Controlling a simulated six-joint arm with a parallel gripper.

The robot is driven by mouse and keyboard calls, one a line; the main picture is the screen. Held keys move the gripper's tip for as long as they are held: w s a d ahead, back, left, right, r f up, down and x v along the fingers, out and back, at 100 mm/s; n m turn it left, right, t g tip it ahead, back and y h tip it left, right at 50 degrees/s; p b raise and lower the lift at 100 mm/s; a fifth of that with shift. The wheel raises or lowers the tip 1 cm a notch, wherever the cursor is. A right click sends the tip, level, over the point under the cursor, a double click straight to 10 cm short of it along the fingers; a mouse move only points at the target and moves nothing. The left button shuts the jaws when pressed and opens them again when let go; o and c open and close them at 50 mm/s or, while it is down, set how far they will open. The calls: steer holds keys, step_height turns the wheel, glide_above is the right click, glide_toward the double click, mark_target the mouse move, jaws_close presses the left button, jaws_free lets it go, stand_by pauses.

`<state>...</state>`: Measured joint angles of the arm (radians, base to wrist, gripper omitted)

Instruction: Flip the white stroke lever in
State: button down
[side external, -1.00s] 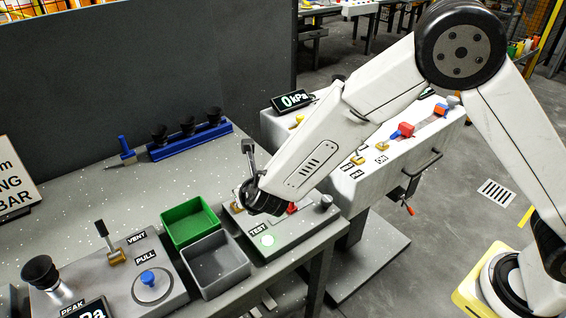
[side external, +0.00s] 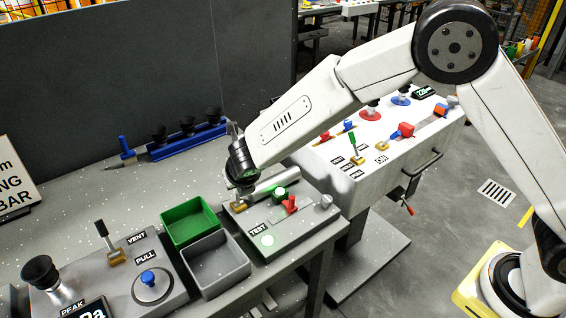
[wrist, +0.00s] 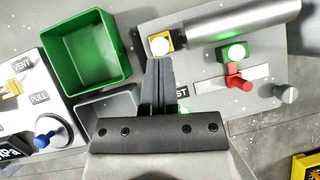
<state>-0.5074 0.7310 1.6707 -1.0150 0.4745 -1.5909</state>
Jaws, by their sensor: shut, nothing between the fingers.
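On the grey test panel (side external: 290,238), a brass lever base (side external: 238,207) sits at the left end. In the wrist view a white round tip (wrist: 160,45) shows on this base; I take it as the white stroke lever, seen nearly end-on. No stroke label is readable. My gripper (side external: 244,188) is shut and empty, pointing down over the panel's left end. In the wrist view its fingertips (wrist: 158,62) are just below the white tip; I cannot tell whether they touch. The lever's shaft is mostly hidden by my gripper in the side view.
A silver cylinder (wrist: 240,25) lies along the panel beside the lever. A red lever (side external: 290,206) and a lit green lamp (side external: 267,240) are near. Green (side external: 190,212) and grey (side external: 218,240) bins stand left. A white console (side external: 350,188) stands behind right.

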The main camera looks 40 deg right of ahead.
steer(key=w+g, duration=0.1)
steer(key=w, duration=0.5)
steer(key=shift+w, duration=0.35)
stand_by(0.6)
steer(key=shift+f, duration=0.1)
stand_by(0.4)
steer(key=s+a+r, duration=0.2)
steer(key=s+r, duration=0.1)
steer(key=r, duration=0.9)
steer(key=shift+r, duration=0.3)
